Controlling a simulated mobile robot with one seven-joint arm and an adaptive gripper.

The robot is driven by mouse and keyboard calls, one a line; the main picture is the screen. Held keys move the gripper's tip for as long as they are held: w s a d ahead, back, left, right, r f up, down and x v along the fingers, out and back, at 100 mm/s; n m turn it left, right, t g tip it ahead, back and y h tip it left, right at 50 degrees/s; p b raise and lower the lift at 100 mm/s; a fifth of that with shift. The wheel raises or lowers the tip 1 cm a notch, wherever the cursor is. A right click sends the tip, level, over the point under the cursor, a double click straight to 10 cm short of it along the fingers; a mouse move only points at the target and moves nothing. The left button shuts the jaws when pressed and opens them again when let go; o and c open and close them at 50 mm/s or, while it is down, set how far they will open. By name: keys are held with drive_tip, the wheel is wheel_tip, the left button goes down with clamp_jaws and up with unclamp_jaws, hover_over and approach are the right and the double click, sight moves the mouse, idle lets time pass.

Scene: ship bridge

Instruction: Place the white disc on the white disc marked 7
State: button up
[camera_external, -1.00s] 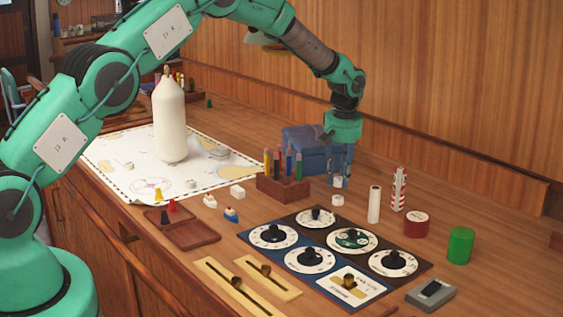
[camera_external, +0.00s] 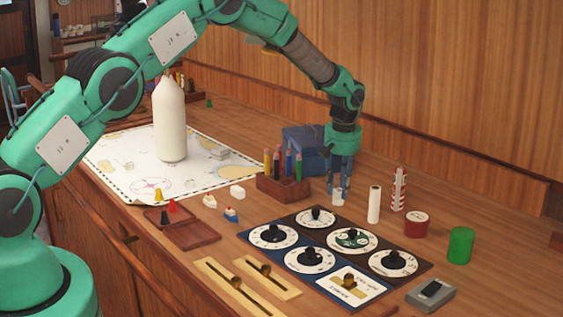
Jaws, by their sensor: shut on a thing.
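My gripper (camera_external: 339,190) points straight down beside the wooden pencil holder, with its fingers shut on the small white disc. The held disc is mostly hidden between the fingertips. The lower white disc (camera_external: 337,201) stands on the wooden counter directly beneath the fingertips. The two white shapes run together here, so I cannot tell whether they touch or how well they line up. No 7 can be read at this size.
The pencil holder (camera_external: 283,187) is close on the left and a blue box (camera_external: 303,146) stands behind. A white cylinder (camera_external: 374,204), a red-and-white striped post (camera_external: 399,188) and a dark red tin (camera_external: 416,224) stand to the right. A dial panel (camera_external: 334,250) lies in front.

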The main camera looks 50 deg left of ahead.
sight(340, 193)
drive_tip(key=o, duration=1.1)
drive_tip(key=shift+f, duration=0.1)
wheel_tip(340, 193, up, 12)
drive_tip(key=d, duration=0.1)
drive_tip(key=shift+s, duration=0.35)
drive_tip(key=shift+d+r, duration=0.1)
drive_tip(key=shift+r, duration=0.1)
